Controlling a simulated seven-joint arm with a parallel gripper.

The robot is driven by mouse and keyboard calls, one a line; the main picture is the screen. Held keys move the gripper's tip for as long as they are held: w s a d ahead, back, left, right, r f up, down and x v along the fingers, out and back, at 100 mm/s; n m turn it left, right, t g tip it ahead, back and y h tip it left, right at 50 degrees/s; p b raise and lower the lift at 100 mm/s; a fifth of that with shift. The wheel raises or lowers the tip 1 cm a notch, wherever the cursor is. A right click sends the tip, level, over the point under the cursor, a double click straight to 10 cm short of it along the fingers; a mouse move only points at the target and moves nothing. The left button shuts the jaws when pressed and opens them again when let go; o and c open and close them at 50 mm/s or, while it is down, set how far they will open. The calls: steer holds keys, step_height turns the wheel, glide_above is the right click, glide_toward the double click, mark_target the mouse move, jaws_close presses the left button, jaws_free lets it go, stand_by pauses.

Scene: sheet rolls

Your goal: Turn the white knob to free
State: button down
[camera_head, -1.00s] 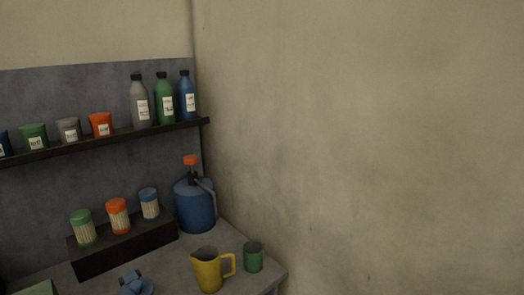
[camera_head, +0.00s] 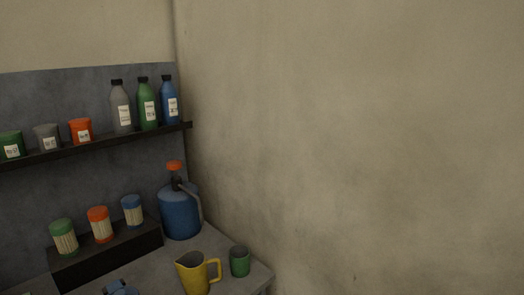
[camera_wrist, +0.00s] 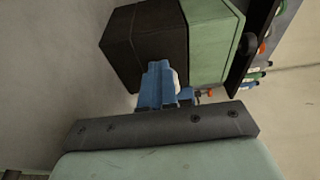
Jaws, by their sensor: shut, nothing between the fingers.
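I cannot make out a white knob for sure in either view. In the wrist view my gripper (camera_wrist: 160,70) shows as blue fingers, shut and empty, in front of a dark and pale-green boxy body. A small pale patch (camera_wrist: 178,80) shows right beside the fingers; I cannot tell whether it is part of the gripper or of something behind.
A worktop (camera_head: 225,245) in the corner holds a yellow jug (camera_head: 193,274), a green cup (camera_head: 240,261), a blue pump canister (camera_head: 180,212) and a dark riser (camera_head: 105,254) with several capped tubs. A shelf (camera_head: 100,145) above bears bottles and pots. Bare wall (camera_head: 370,140) fills the right.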

steer(key=shift+w+d+f, duration=0.1)
steer(key=shift+f, duration=0.2)
steer(key=shift+s+a, duration=0.3)
steer(key=shift+s, duration=0.05)
steer(key=shift+w+d+v, duration=0.1)
steer(key=shift+d+v, duration=0.1)
steer(key=shift+v, duration=0.75)
steer(key=shift+w+d+v, duration=0.15)
steer(key=shift+d+v, duration=0.05)
steer(key=shift+v, duration=0.8)
steer(key=shift+w+d+v, duration=0.1)
steer(key=shift+d+v, duration=0.1)
steer(key=shift+v, duration=0.75)
steer(key=shift+a+r, duration=0.1)
